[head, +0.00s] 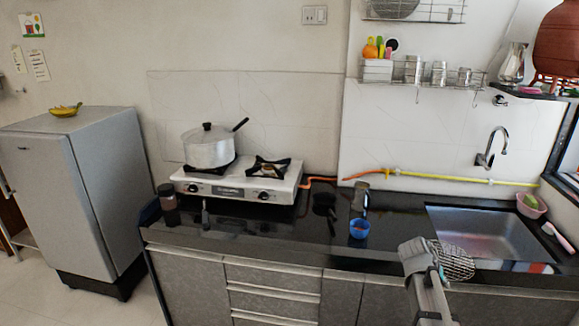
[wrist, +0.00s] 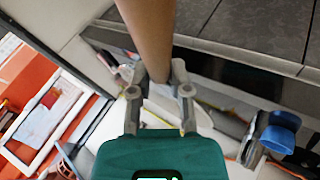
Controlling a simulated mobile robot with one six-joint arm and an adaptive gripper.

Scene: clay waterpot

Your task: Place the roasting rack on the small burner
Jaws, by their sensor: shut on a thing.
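The roasting rack (head: 457,264), a round wire mesh, is beside my gripper (head: 417,262) at the lower right of the head view, in front of the sink. In the wrist view, my gripper (wrist: 160,94) is shut on a brown handle (wrist: 150,35), which looks like the rack's; the mesh is not clear there. The white two-burner stove (head: 240,190) stands on the counter at left. Its right burner (head: 268,167) is bare and looks like the smaller one. A lidded silver pot (head: 208,150) stands on the left burner, partly hiding it.
A blue cup (head: 359,228) and a dark upright object (head: 361,198) stand mid-counter. A dark jar (head: 167,196) is left of the stove. The sink (head: 490,235) is at right; a wire shelf (head: 425,78) with cups hangs above. An orange hose (head: 320,180) runs behind the counter items.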

